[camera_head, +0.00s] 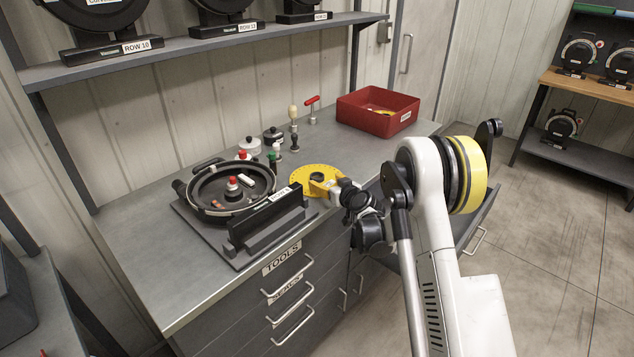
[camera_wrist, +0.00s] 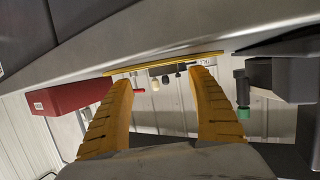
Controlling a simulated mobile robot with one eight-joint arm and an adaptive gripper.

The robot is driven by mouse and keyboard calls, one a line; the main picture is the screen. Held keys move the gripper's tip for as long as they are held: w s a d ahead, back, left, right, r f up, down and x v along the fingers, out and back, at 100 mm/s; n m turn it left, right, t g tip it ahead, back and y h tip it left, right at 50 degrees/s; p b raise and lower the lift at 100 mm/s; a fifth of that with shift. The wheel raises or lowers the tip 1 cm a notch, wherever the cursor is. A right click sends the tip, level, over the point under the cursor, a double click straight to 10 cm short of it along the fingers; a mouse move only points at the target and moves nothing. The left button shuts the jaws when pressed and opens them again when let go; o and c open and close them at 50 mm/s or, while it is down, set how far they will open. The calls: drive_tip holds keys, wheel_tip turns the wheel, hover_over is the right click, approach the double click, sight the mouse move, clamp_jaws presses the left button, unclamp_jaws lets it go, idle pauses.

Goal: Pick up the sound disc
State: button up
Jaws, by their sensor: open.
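A flat yellow disc (camera_head: 304,171) with a dark centre hole and small holes near its rim lies on the grey bench, near its front edge. In the wrist view the disc (camera_wrist: 152,68) shows nearly edge-on as a thin yellow strip, just beyond and between the fingertips. My gripper (camera_head: 326,189) is at the disc's near right side in the head view and covers part of it. In the wrist view my gripper (camera_wrist: 161,76) has its yellow fingers spread, with nothing seen held. I cannot tell whether the fingers touch the disc.
A black round meter housing (camera_head: 183,207) in a stand is left of the disc. A labelled red bin (camera_head: 372,126) with something yellow inside stands at the back right. Small knobs and hand tools (camera_head: 294,117) stand behind the disc. A shelf (camera_head: 200,43) hangs above.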

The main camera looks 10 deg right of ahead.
sight(315, 174)
drive_tip(key=x, duration=0.1)
drive_tip(key=b+x, duration=0.1)
drive_tip(key=x, duration=0.3)
drive_tip(key=shift+w+a+r+b, duration=0.1)
drive_tip(key=shift+a+r+b, duration=0.25)
drive_tip(key=shift+b, duration=0.05)
drive_tip(key=c, duration=1.4)
